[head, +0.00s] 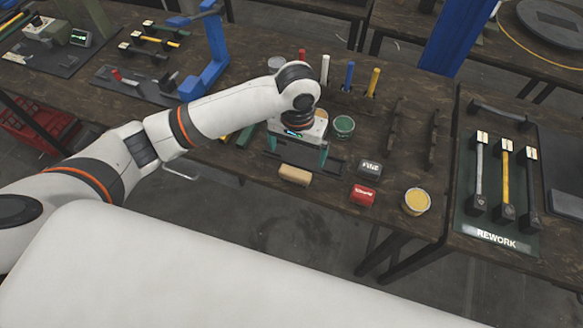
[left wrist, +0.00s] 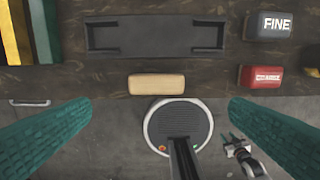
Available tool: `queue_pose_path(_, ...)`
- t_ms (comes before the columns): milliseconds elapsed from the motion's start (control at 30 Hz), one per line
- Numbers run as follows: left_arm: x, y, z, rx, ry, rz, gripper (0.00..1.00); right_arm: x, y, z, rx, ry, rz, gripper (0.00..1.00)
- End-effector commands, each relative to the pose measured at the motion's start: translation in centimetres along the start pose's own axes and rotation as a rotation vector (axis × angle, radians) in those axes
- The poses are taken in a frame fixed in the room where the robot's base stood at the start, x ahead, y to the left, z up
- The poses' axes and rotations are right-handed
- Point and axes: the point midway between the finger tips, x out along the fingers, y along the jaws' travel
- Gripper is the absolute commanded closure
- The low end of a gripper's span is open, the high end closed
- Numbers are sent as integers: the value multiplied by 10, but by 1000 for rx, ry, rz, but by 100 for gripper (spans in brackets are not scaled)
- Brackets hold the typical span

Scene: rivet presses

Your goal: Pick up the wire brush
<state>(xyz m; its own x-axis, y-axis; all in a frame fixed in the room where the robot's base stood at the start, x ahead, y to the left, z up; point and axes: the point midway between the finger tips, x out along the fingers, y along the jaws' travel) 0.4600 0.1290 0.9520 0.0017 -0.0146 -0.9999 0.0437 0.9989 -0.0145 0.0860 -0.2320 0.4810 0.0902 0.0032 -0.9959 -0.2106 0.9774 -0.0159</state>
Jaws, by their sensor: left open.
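A tan wooden block (head: 294,175), the only thing here that looks like the wire brush, lies near the front edge of the bench. It also shows in the left wrist view (left wrist: 157,84), long side across the picture. No bristles show; its underside is hidden. My left gripper (head: 297,158) is open and empty, with its teal fingers pointing down above the bench, just behind the block in the head view. In the left wrist view the block lies between the two fingers (left wrist: 160,106), apart from both. My right gripper (left wrist: 238,149) shows small at lower right, its jaws unclear.
A black tray (left wrist: 155,50) lies behind the block. A dark FINE block (head: 369,168), a red block (head: 363,194) and a yellow-filled tin (head: 416,202) stand to the right. A green-topped tin (head: 343,126) and upright coloured handles stand behind.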

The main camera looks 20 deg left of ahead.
Motion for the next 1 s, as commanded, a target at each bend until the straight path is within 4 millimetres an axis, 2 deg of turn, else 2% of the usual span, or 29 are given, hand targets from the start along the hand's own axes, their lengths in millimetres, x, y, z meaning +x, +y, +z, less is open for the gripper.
queue_pose_path(133, 9, 4, 1, -12, 10, 15, 0, -2, 5, 5, 2, -8, 6, 64)
queue_pose_path(400, 54, 4, 0, -11, 9, 12, 0, -8, -2, -1, -2, 2, -2, 64)
queue_pose_path(667, 74, 5, 2, -11, 8, 12, 0, -12, -4, -2, -4, 5, -4, 64)
queue_pose_path(900, 110, 8, 3, -11, 7, 13, 0, -18, -4, -2, -4, 5, -4, 64)
queue_pose_path(1000, 116, 8, 3, -9, 6, 12, 0, -18, -4, -2, -4, 5, -4, 64)
